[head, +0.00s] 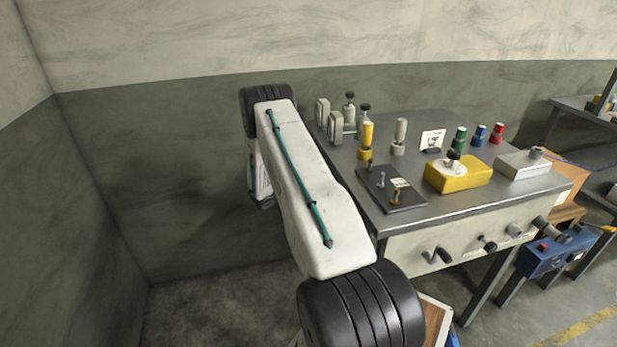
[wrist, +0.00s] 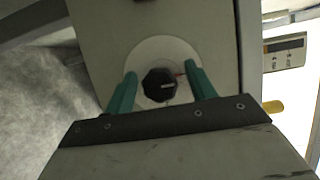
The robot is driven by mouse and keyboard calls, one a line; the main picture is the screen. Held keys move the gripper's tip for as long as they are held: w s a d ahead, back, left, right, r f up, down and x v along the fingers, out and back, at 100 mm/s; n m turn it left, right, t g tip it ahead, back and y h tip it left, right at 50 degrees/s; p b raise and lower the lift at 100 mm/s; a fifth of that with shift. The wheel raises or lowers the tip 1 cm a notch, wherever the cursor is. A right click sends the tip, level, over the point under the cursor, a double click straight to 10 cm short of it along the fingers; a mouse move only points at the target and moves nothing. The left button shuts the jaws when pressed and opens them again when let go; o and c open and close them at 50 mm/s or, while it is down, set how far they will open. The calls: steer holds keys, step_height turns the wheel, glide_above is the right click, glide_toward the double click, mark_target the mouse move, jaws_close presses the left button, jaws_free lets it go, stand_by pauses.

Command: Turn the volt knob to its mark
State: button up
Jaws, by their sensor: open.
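A black faceted knob (wrist: 154,90) with a white pointer line sits on a pale round dial (wrist: 150,52) in the wrist view. The pointer line points to the right. A small reddish mark (wrist: 181,73) shows on the dial to the right of the knob, close to the right finger. My gripper (wrist: 161,73) is open, with one teal finger on each side of the knob and a visible gap on both sides. I cannot tell how deep the fingers reach along the knob. The head view shows my arm, but not this knob or the fingers.
A grey bench (head: 446,205) stands right of my arm, with a yellow box (head: 466,180), a black switch plate (head: 405,205) and several coloured posts on it. Knobs line its front panel. A blue box (head: 540,260) sits lower right. A wall is behind; floor is clear at left.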

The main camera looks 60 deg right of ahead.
steer(key=shift+c, duration=0.2)
steer(key=c, duration=0.9)
